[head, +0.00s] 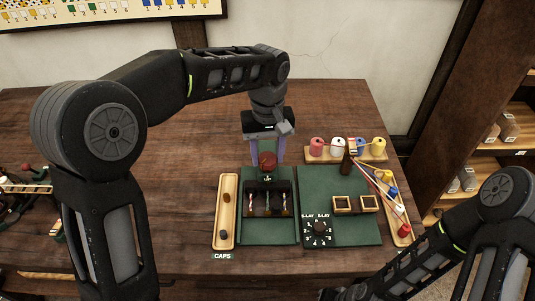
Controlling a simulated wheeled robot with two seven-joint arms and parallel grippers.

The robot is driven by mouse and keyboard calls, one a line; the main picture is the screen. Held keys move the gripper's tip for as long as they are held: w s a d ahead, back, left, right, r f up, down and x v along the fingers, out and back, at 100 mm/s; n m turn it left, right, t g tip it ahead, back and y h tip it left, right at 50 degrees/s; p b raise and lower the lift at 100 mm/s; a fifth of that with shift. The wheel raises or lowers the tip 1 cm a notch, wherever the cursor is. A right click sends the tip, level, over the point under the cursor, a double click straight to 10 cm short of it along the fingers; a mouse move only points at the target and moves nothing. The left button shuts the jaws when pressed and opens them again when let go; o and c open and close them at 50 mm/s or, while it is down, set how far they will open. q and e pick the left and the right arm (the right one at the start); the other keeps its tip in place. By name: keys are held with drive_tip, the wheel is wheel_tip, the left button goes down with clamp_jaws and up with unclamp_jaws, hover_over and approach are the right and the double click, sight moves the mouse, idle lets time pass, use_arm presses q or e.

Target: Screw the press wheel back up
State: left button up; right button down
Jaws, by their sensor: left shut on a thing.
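The press wheel (267,159) is a dark red wheel on top of the press, at the back of a green mat. My left gripper (268,157) points down over it, with its two purple fingers on either side of the wheel, shut on it. Below the wheel is the dark press body (268,186), with several coloured strands showing in its front opening. How high the wheel sits on its screw is hard to tell from above. My right arm comes in at the lower right; its gripper is out of the picture.
A wooden caps tray (217,239) stands left of the mat. Right are a dial box (317,241), two small wooden frames (342,212), a dark post (347,163) with strands, a spool rack (329,158) and another tray (400,240).

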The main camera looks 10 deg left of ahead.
sight(268, 158)
use_arm(q)
drive_tip(key=n, duration=0.3)
drive_tip(key=shift+n, duration=2.2)
drive_tip(key=o, duration=1.4)
wheel_tip(268, 158, up, 8)
drive_tip(key=shift+f+b, duration=0.1)
drive_tip(key=shift+b, duration=0.25)
